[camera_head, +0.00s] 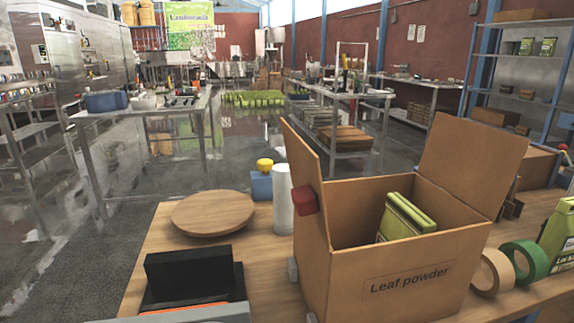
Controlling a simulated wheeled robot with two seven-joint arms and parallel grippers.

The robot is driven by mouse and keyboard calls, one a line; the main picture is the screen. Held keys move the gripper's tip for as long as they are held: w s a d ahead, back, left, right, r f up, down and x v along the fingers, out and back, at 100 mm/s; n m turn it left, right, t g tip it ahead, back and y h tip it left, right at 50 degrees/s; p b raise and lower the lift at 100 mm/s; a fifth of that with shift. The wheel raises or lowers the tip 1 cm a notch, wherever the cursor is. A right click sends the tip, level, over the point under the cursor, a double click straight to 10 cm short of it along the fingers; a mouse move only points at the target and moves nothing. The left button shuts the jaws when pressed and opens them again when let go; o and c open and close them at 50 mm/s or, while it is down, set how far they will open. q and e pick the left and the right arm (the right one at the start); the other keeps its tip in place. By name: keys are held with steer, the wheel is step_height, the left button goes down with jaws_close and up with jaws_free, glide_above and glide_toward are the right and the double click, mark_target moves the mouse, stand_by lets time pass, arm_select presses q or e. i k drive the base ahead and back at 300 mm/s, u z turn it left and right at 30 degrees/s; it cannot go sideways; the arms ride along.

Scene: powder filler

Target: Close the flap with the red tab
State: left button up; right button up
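An open cardboard box (345,288) labelled "Leaf powder" stands on the wooden table. Its left flap (305,160) stands up, leaning outward to the left, and bears a red tab (304,200) on its near edge. Another flap (470,165) stands up at the right, leaning outward. A green packet (405,217) stands tilted inside the box, its top showing above the near wall; the box's floor is hidden. Neither of my grippers shows in the head view.
A round wooden board (213,212), a blue block with a yellow top (262,180) and a white cylinder (283,200) stand left of the box. A black device (190,277) is at the front left. Tape rolls (525,260) and a green packet (560,240) are at the right.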

mark_target(307, 199)
steer(key=u, duration=0.05)
steer(key=k, duration=0.95)
steer(key=u, duration=1.65)
steer(key=i, duration=1.05)
steer(key=z, duration=1.85)
